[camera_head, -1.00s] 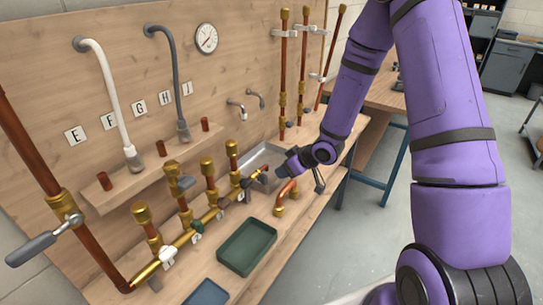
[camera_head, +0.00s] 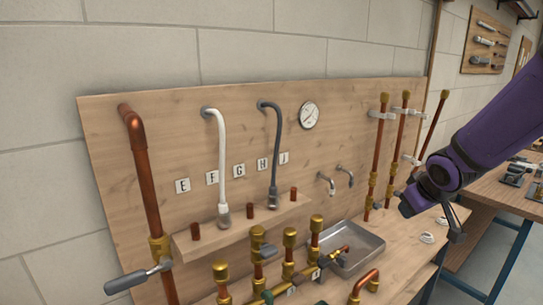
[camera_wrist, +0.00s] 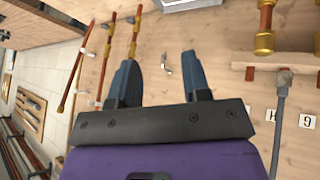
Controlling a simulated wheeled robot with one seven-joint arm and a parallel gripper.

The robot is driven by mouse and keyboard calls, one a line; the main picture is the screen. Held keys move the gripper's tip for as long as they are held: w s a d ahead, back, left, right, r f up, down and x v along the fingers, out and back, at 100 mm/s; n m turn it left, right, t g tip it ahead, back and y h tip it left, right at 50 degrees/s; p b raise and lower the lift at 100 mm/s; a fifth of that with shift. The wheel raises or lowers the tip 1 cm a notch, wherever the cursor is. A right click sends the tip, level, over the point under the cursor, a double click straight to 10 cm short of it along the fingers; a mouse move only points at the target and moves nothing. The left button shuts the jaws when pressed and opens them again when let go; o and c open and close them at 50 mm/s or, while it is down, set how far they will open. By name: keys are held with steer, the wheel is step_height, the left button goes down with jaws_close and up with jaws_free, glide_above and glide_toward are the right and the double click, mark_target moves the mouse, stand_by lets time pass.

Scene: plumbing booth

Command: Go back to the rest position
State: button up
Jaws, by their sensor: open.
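My gripper (camera_head: 428,216) is at the right of the head view, in front of the vertical copper pipes (camera_head: 375,165) and above the bench's right end. In the wrist view my gripper (camera_wrist: 160,85) shows two blue-grey fingers spread apart with nothing between them. Beyond them are the wooden back panel (camera_wrist: 205,45) and a small wall tap (camera_wrist: 166,62). My purple arm reaches in from the right edge of the head view.
The metal sink (camera_head: 360,246) lies left of my gripper. Brass valves on the manifold (camera_head: 288,262), a white hose (camera_head: 221,170) and a grey hose (camera_head: 276,150) stand further left. A second workbench (camera_head: 500,192) is at the right.

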steer(key=s+a+r+m, duration=0.1)
steer(key=s+r, duration=0.3)
steer(key=s, duration=0.4)
steer(key=s+a+r+m+g, duration=0.1)
steer(key=s+r, duration=0.4)
steer(key=s, duration=0.3)
steer(key=s+a+r+m+g, duration=0.1)
steer(key=s+r, duration=0.3)
steer(key=s, duration=0.4)
steer(key=shift+s+a+r+m+y, duration=0.15)
steer(key=shift+s+a+m+y, duration=0.1)
steer(key=shift+s+m+y, duration=0.2)
steer(key=shift+w, duration=0.1)
